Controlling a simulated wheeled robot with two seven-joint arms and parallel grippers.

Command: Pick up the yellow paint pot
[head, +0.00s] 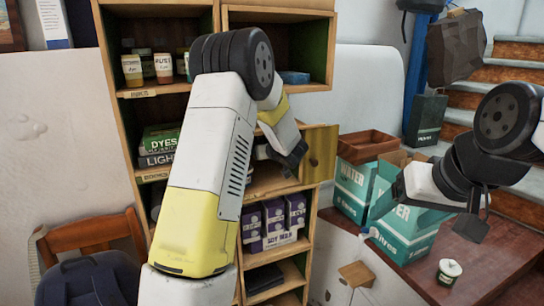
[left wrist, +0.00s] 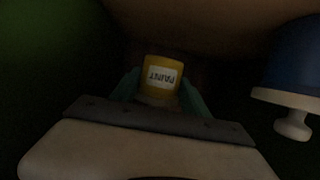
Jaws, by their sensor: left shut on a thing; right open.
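The yellow paint pot (left wrist: 161,66) shows in the left wrist view, with a white label reading PAINT upside down. My left gripper (left wrist: 160,92) is shut on it, with a teal finger on each side. The pot's lower part is hidden. In the head view my left arm reaches into the wooden shelf unit, and its jaws and the pot are hidden there. My right gripper (head: 472,215) is open and empty above the table at the right.
The shelf unit (head: 117,93) holds jars (head: 132,68), boxes of dyes (head: 160,137) and purple cartons (head: 273,216). An open wooden door (head: 319,155) stands at its right. A blue object (left wrist: 298,62) is right of the held pot. Water boxes (head: 352,190) and a small jar (head: 449,271) stand on the table (head: 470,275).

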